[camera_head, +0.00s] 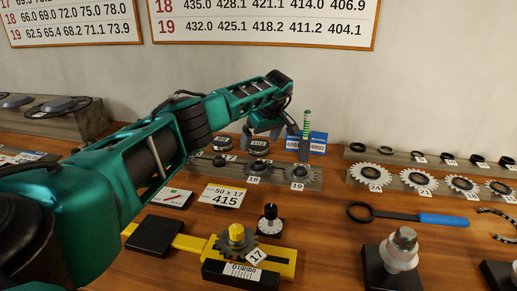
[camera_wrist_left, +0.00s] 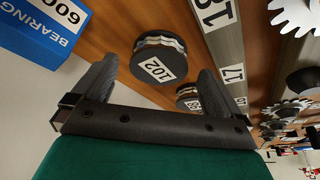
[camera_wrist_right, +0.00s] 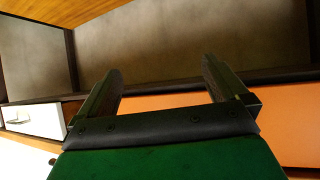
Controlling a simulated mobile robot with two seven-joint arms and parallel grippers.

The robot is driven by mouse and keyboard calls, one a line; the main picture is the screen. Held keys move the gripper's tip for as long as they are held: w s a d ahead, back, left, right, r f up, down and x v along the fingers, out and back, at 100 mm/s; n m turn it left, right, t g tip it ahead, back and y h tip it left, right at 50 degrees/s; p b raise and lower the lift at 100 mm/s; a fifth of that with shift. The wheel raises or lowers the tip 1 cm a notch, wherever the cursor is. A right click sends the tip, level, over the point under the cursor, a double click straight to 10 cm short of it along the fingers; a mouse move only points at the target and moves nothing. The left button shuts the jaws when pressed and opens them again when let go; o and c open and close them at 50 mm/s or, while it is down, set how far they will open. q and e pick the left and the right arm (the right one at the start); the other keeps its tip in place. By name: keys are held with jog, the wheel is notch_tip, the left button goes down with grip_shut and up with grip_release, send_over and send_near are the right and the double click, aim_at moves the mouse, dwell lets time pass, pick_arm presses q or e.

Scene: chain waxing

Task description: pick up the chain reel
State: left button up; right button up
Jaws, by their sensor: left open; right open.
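A chain reel labelled 102 (camera_head: 259,146) stands on the wooden bench near the wall, a dark disc with metal chain around its side. In the left wrist view the 102 reel (camera_wrist_left: 160,58) appears between the fingers, beyond their tips. A second, similar reel (camera_head: 222,143) stands just left of it, and it also shows in the left wrist view (camera_wrist_left: 188,97). My left gripper (camera_head: 276,140) is open and empty, above and close to the 102 reel. My right gripper (camera_wrist_right: 165,82) is open and empty, facing an orange panel and dark recesses away from the reels.
Blue bearing boxes (camera_head: 318,141) stand right of the reel, with a green-striped upright item (camera_head: 306,123) beside them. A sprocket rack (camera_head: 298,186) lies in front. A yellow fixture (camera_head: 190,243) and a blue-handled tool (camera_head: 443,219) are nearer. The wall is close behind.

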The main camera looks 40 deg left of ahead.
aim_at(260, 144)
pick_arm(q)
jog(key=shift+x, duration=0.85)
jog(key=shift+w, duration=0.1)
jog(key=c, duration=1.4)
jog(key=shift+r, duration=0.15)
jog(key=shift+c, duration=0.2)
notch_tip(260, 144, up, 20)
jog(key=p, duration=0.3)
